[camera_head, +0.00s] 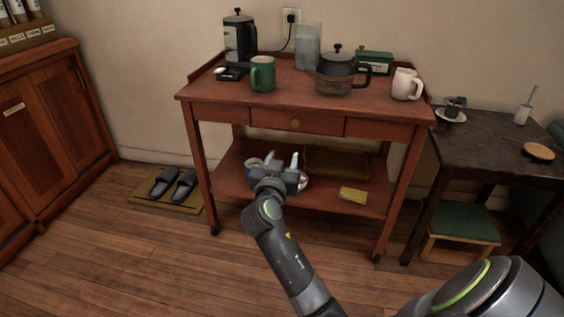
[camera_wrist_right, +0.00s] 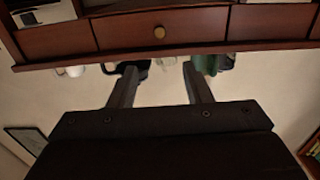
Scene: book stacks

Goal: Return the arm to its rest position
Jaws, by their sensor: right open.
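My right gripper (camera_head: 282,159) is open, with its two fingers pointing toward the wooden cart (camera_head: 295,124). It is in front of the cart's lower shelf, below the drawer, with nothing visible between the fingers. In the right wrist view the open fingers (camera_wrist_right: 159,68) show against the pale wall, and the picture is upside down. The cart's drawer front (camera_wrist_right: 130,30) with its round knob is at the top there. My left gripper is not in view.
The cart top holds a green mug (camera_head: 263,76), a kettle (camera_head: 335,75), a white mug (camera_head: 405,85), a coffee maker (camera_head: 239,38) and a clear pitcher (camera_head: 307,48). A yellow cloth (camera_head: 352,194) lies on the lower shelf. A dark table (camera_head: 490,140) stands right.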

